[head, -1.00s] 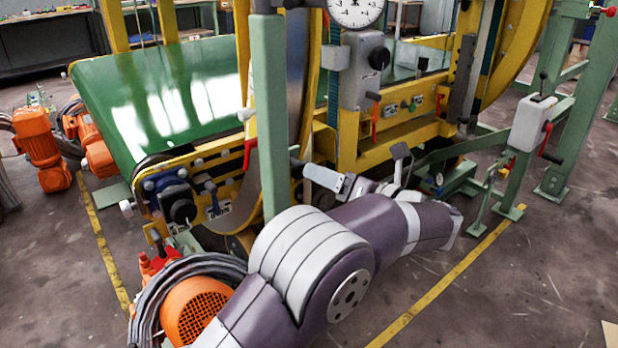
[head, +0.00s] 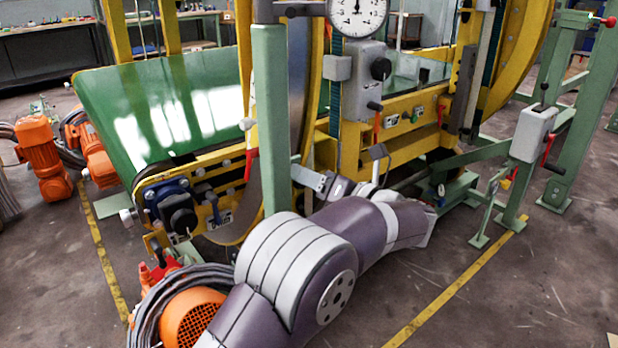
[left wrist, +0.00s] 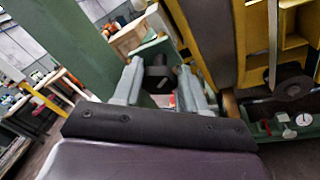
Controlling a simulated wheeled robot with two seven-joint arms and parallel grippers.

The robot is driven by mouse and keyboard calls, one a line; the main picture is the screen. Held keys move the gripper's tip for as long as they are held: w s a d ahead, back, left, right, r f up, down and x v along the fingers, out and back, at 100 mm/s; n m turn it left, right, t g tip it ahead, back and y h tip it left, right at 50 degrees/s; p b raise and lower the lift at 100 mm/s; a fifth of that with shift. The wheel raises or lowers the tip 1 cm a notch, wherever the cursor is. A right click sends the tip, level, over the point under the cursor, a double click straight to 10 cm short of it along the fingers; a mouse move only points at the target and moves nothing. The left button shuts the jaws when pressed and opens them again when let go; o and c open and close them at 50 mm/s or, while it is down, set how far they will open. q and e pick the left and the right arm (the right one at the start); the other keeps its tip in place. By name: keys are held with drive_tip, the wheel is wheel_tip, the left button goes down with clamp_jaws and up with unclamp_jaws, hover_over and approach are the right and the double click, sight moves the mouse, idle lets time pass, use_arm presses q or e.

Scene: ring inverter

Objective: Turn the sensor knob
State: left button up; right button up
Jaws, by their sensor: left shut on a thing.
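The sensor knob (left wrist: 157,76) shows in the left wrist view as a dark cylinder in front of a green bracket. My left gripper (left wrist: 158,82) has one grey finger on each side of it and is shut on it. In the head view my left gripper (head: 304,176) is beside the green upright post (head: 271,120), at the end of my bent left arm. The knob is hidden behind the gripper there. My right gripper is in neither view.
The yellow machine frame (head: 395,150) and a round dial gauge (head: 357,14) stand behind the gripper. A green conveyor belt (head: 160,105) lies to the left. Orange motors (head: 40,158) stand at the far left.

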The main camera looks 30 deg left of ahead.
use_arm(q)
drive_tip(key=m+p, duration=0.1)
drive_tip(key=m, duration=0.1)
drive_tip(key=m+g+y, duration=0.1)
drive_tip(key=shift+w+f+m+p, duration=0.15)
drive_tip(key=shift+m+p, duration=0.2)
drive_tip(key=shift+m, duration=0.05)
drive_tip(key=m, duration=0.1)
drive_tip(key=m+y+p, duration=0.1)
drive_tip(key=m, duration=0.1)
drive_tip(key=m+g+y, duration=0.1)
drive_tip(key=shift+f+m+p, duration=0.3)
drive_tip(key=shift+p, duration=0.05)
idle(0.5)
drive_tip(key=o, duration=0.8)
